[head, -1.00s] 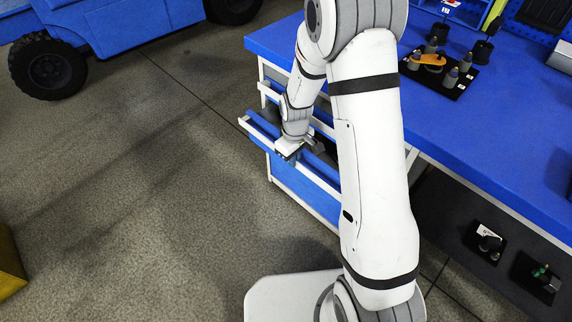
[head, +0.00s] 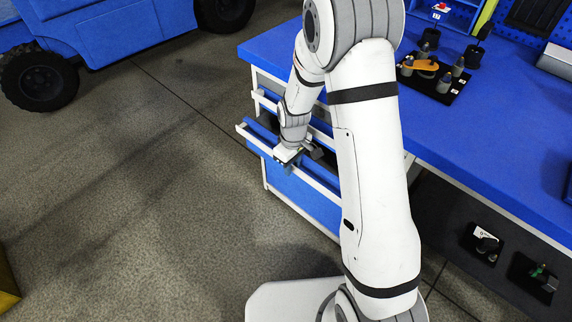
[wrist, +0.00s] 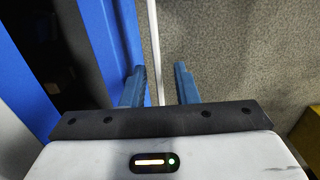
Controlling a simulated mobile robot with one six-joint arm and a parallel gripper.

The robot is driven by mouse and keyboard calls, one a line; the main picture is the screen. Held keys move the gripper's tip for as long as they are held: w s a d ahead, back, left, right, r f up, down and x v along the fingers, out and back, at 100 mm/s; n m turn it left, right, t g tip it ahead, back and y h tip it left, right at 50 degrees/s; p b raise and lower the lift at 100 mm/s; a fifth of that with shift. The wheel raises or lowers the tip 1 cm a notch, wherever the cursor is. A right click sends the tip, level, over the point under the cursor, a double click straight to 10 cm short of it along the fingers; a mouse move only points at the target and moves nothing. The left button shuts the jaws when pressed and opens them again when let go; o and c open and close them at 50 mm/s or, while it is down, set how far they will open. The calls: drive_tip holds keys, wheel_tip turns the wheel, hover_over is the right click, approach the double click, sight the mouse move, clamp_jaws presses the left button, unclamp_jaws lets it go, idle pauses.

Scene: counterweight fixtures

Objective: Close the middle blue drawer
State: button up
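The blue drawer (head: 262,141) stands pulled out from the cabinet under the blue worktop, with a white rail along its front edge. My gripper (head: 287,156) is at this rail, over the drawer's front. In the wrist view my gripper (wrist: 160,84) has its two blue-grey fingers apart. The white rail (wrist: 154,45) runs between them, nearer the left finger, with gaps visible. The drawer's blue wall and dark inside (wrist: 75,60) are to the left. My arm hides the right part of the drawer in the head view.
Another white drawer rail (head: 262,101) is above, close to the cabinet. The blue worktop (head: 480,150) carries a black fixture plate (head: 440,85) with small parts. A blue vehicle (head: 125,30) stands at the back left. The floor (head: 130,190) left of the drawer is clear.

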wheel_tip(320, 180, up, 8)
drive_tip(key=shift+f+p, duration=0.1)
drive_tip(key=shift+p, duration=0.9)
